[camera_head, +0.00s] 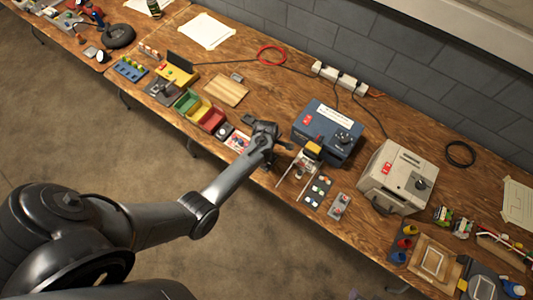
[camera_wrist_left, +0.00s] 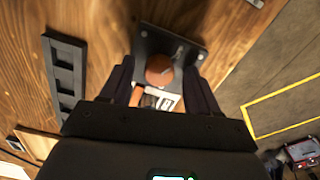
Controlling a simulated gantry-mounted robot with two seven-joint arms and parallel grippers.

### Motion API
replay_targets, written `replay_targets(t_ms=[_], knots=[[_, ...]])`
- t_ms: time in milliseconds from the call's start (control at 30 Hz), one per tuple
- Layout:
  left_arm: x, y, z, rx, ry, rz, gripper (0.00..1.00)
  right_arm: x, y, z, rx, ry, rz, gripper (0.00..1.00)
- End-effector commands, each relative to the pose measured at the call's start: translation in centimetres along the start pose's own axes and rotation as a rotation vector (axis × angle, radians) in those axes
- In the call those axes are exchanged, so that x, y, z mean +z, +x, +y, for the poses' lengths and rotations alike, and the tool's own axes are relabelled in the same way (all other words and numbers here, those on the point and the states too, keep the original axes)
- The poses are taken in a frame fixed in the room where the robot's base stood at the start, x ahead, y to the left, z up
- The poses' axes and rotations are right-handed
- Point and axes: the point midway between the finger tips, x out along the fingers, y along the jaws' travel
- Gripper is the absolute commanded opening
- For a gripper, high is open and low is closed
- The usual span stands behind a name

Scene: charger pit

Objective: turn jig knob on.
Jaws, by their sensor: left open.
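My left gripper (camera_head: 267,137) is over the front edge of the bench, left of the blue box, in the head view. In the left wrist view its two dark fingers (camera_wrist_left: 159,72) are open and apart. A round brown-orange knob (camera_wrist_left: 159,70) on a dark plate (camera_wrist_left: 182,48) shows between the fingers; I cannot tell whether they touch it. A white and orange piece shows beside the knob, partly hidden by the gripper. I cannot tell from the head view which fixture this is. My right gripper is not in view.
A blue box (camera_head: 317,137) with a dial stands right of the gripper. A beige box (camera_head: 392,178) stands farther right. Green, yellow and red bins (camera_head: 208,118) stand left. A dark slotted piece (camera_wrist_left: 65,72) lies left in the left wrist view. Open floor (camera_head: 240,240) lies before the bench.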

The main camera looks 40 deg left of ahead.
Motion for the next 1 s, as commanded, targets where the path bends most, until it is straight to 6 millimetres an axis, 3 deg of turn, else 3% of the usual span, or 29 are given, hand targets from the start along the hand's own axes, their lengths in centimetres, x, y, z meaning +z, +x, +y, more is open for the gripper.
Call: replay_targets(t_ms=[300, 700, 1000], knots=[[0.01, 0.18, 0.02, 0.000, 0.000, -0.001, 0.61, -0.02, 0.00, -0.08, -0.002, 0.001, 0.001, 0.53], [-0.01, 0.16, 0.02, 0.000, 0.000, 0.000, 0.05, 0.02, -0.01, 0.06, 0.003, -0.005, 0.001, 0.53], [-0.01, -0.01, 0.02, 0.000, 0.042, 0.000, 0.05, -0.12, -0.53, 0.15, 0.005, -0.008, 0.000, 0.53]])
